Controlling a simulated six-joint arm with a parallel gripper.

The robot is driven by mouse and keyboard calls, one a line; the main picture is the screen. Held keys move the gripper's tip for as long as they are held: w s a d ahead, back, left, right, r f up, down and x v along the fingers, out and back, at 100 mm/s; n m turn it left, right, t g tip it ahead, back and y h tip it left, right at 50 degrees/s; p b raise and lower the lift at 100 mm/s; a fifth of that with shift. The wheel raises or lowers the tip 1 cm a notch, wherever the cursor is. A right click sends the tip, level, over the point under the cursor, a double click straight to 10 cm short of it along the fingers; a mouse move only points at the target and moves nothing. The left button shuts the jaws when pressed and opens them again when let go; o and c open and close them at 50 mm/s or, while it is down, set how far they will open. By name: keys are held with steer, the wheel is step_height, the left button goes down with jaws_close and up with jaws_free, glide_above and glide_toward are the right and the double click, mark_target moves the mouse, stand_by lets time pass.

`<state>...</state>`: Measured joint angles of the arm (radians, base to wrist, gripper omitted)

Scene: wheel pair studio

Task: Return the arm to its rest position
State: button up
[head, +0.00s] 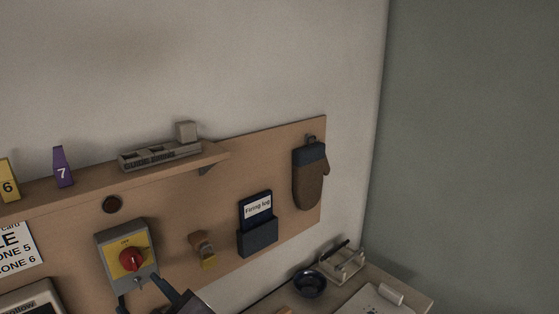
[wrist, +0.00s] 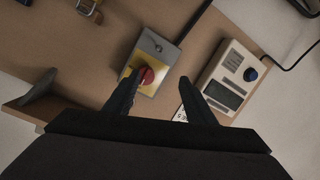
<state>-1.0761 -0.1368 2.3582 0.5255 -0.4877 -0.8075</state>
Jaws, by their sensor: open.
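My gripper (head: 146,290) shows at the bottom of the head view, with its two dark fingers apart in front of the lower part of a grey switch box (head: 111,246). The box has a yellow plate and a red rotary knob (head: 131,259). In the wrist view my gripper (wrist: 160,98) is open, with its fingers on either side of empty space. The red knob (wrist: 146,76) shows beside the left fingertip there. I cannot tell whether that finger touches the box. Most of my arm is out of view.
A beige controller (wrist: 231,77) with a blue knob is beside the switch box. A table (head: 412,291) with a blue bowl (head: 310,284) stands lower right.

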steer(key=s+d+f+m+g+h, duration=0.1)
steer(key=s+d+f+g+h, duration=0.3)
steer(key=s+f, duration=0.45)
steer(key=s+d+f+m+g+h, duration=0.25)
steer(key=s+d+f+g, duration=0.3)
steer(key=f, duration=0.55)
steer(key=w+d+f+m+h, duration=0.1)
steer(key=w+d+m, duration=0.1)
steer(key=d, duration=0.8)
steer(key=w+d+f+m+h, duration=0.2)
steer(key=d+m, duration=0.3)
steer(key=d, duration=0.6)
steer(key=w+d+f+m+h, duration=0.2)
steer(key=w+d+m, duration=0.1)
steer(key=d, duration=0.7)
steer(key=shift+w+d+g, duration=0.15)
steer(key=shift+g, duration=0.3)
